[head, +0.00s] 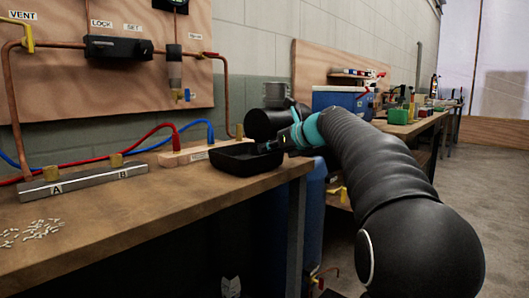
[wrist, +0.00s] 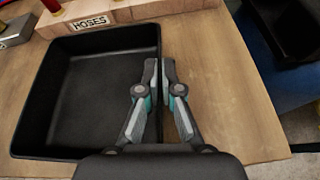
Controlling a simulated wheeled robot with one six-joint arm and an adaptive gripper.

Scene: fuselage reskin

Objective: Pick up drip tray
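The drip tray is a black, empty, open rectangular tray (head: 240,160) at the right end of the wooden bench. It fills the left of the wrist view (wrist: 85,100). My gripper (wrist: 160,72) is at the tray's right side wall, one finger inside and one outside. The fingertips are closed together on that wall, with its rim between them. In the head view my gripper (head: 272,146) reaches the tray from the right. The tray looks level; I cannot tell whether its base touches the bench.
A wooden block labelled HOSES (wrist: 92,22) stands just behind the tray, with red and blue hoses. A metal bar marked A and B (head: 85,185) and small scattered pieces (head: 32,232) lie to the left. The bench's right edge is close to the tray.

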